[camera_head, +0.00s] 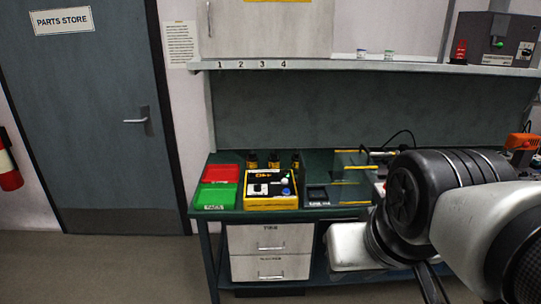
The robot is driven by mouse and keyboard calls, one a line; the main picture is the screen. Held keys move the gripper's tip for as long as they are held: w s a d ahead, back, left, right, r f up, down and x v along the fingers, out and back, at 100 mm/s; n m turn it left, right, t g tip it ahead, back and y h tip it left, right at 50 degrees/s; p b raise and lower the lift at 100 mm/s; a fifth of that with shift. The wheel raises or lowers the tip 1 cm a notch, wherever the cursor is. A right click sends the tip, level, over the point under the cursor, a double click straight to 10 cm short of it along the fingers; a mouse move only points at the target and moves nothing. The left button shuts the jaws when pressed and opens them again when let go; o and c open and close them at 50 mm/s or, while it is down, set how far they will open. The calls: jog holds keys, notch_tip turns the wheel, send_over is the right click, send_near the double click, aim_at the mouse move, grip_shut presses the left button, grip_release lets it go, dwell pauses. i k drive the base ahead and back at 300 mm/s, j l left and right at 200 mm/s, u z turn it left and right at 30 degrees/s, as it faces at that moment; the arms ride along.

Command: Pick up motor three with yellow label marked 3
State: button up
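Three small dark cylinders with yellow-orange bands stand upright in a row at the back of the green bench top, behind a yellow box. They are the left one (252,161), the middle one (273,161) and the right one (295,161). They look like the motors, but their markings are too small to read, so I cannot tell which bears a 3. Their lower parts are partly hidden by the box. My arm reaches in from the right, folded and well to the right of the cylinders. I cannot make out my gripper's fingers in this view.
The yellow box (271,203) with knobs stands before the cylinders. A red bin (221,172) and green bin (216,196) are at the left. A small dark device (317,196) is to the right. A shelf (370,66) marked 1 to 4 hangs above.

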aim_at(295, 158)
jog(key=i+l, duration=0.15)
jog(key=i, duration=0.45)
jog(key=i+l, duration=0.2)
jog(key=i, duration=0.45)
jog(key=i+l, duration=0.15)
jog(key=i, duration=0.45)
jog(key=i+j, duration=0.15)
jog(key=i, duration=0.3)
